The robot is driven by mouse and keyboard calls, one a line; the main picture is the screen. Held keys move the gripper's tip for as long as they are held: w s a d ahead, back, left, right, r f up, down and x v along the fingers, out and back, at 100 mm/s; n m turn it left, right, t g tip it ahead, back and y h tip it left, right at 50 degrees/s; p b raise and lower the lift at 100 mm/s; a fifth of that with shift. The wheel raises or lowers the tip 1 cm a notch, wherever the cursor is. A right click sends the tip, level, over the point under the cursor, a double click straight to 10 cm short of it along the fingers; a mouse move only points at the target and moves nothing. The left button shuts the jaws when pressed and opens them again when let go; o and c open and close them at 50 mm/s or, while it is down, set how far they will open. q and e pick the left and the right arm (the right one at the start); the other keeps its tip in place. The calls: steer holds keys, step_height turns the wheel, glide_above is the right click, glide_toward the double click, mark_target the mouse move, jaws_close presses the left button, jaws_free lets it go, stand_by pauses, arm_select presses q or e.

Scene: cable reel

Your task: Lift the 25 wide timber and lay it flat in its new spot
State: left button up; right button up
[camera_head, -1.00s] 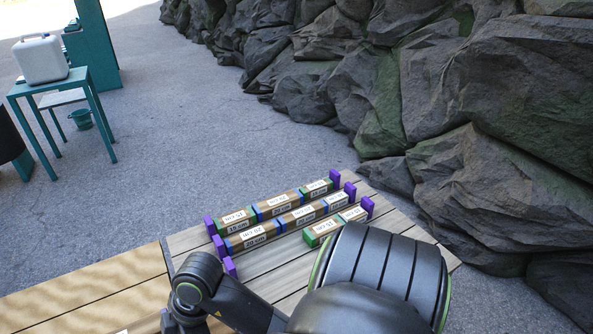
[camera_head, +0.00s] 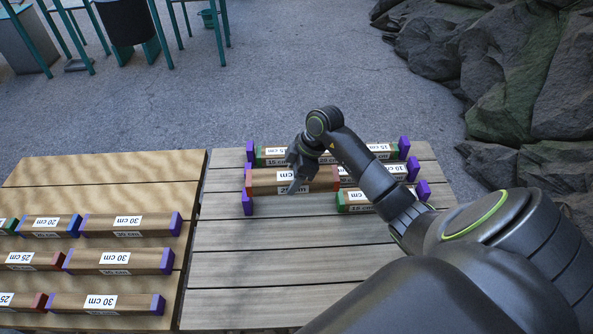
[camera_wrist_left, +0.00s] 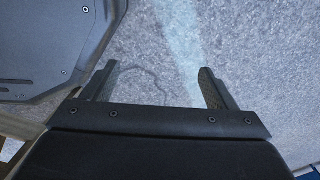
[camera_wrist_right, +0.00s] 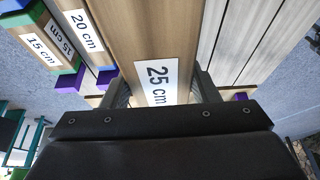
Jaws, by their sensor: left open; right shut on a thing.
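The 25 cm timber (camera_head: 318,178) is a brown bar with red ends and white labels.
A green-ended timber (camera_head: 362,202) lies right of it, by a purple block (camera_head: 423,190). Rows behind hold other labelled timbers (camera_head: 383,152), partly hidden by my arm. The tan table (camera_head: 120,170) at left carries several timbers (camera_head: 120,261). The grey planks in front (camera_head: 260,265) are bare.

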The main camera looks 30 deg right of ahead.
steer(key=shift+w+d, duration=0.65)
step_height(320, 180, down, 4)
steer(key=b, duration=0.4)
steer(key=shift+r, duration=0.25)
step_height(320, 180, down, 4)
steer(key=b, duration=0.4)
steer(key=shift+s+d, duration=0.1)
steer(key=shift+f, duration=0.25)
arm_select(q)
steer(key=w+f+b, duration=0.1)
steer(key=w+f, duration=0.2)
steer(key=f, duration=0.3)
steer(key=shift+a+f, duration=0.25)
steer(key=shift+f, duration=0.1)
arm_select(e)
steer(key=shift+f, duration=1.35)
arm_select(q)
steer(key=shift+w+r, duration=0.15)
steer(key=shift+r, duration=0.1)
arm_select(e)
steer(key=shift+p, duration=0.3)
arm_select(q)
steer(key=shift+r, duration=0.2)
steer(key=shift+f+b, duration=0.45)
arm_select(e)
steer(key=shift+f, duration=0.85)
